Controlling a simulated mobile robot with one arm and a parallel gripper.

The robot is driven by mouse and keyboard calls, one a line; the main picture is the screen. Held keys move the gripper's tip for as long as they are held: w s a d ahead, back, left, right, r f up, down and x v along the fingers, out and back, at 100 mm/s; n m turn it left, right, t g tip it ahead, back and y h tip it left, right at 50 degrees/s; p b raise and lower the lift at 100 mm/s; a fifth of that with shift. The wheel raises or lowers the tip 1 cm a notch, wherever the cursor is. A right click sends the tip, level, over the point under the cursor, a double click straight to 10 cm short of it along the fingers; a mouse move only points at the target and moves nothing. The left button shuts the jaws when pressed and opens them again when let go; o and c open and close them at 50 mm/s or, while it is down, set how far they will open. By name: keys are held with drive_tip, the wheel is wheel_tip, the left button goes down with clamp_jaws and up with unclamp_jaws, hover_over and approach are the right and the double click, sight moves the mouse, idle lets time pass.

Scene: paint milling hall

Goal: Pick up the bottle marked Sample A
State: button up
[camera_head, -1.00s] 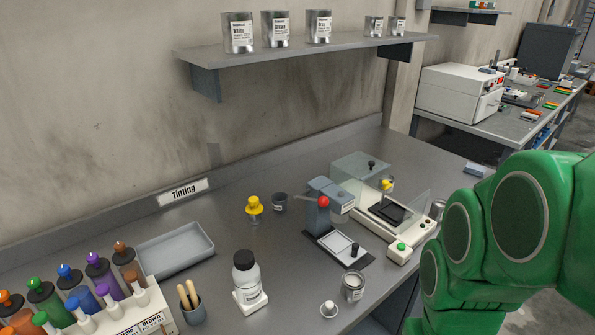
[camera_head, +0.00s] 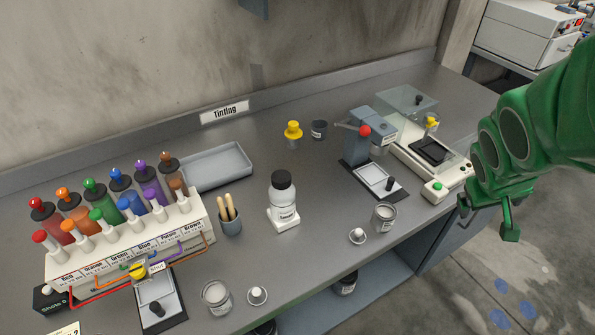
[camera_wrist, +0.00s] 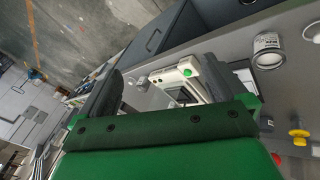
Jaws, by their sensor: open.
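A white bottle with a black cap (camera_head: 284,200) stands upright on a white holder on the grey bench, in the head view. Its front label seems to begin with "Sample", but the rest is too small to read. My gripper (camera_head: 488,218) is at the right, beyond the bench's front edge and well apart from the bottle. In the wrist view my gripper (camera_wrist: 170,88) is open and nothing shows between its fingers. The bottle is not in the wrist view.
The pigment bottle rack (camera_head: 125,245) stands left of the bottle, with a brush cup (camera_head: 229,222) between. A grey tray (camera_head: 216,167) lies behind. A lever press (camera_head: 371,160), a scale (camera_head: 425,155) and an open can (camera_head: 384,217) stand to the right. A small white-topped item (camera_head: 357,236) is near the front edge.

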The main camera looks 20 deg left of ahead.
sight(283, 203)
drive_tip(key=w+a+f+n+t+y, duration=0.15)
drive_tip(key=w+a+n+t, duration=0.3)
drive_tip(key=w, duration=0.75)
drive_tip(key=w+a+f+n+y, duration=0.3)
drive_tip(key=w+a+n+y, duration=0.15)
drive_tip(key=a, duration=0.45)
drive_tip(key=shift+s+a+f+n+g+y, duration=0.95)
drive_tip(key=shift+s+a+f+g+y, duration=0.9)
drive_tip(key=shift+a, duration=3.2)
drive_tip(key=shift+s+a+f+n+g+y, duration=1)
drive_tip(key=shift+s+a+f+y, duration=1.4)
drive_tip(key=shift+a, duration=2.7)
drive_tip(key=shift+s+a+f+n+g+y, duration=0.85)
drive_tip(key=shift+s+a+f+g+y, duration=1.3)
drive_tip(key=shift+a, duration=2.9)
drive_tip(key=shift+s+r+t+h, duration=0.4)
drive_tip(key=shift+s+t+h, duration=0.15)
drive_tip(key=shift+h, duration=0.25)
drive_tip(key=c, duration=1.1)
drive_tip(key=shift+o, duration=0.2)
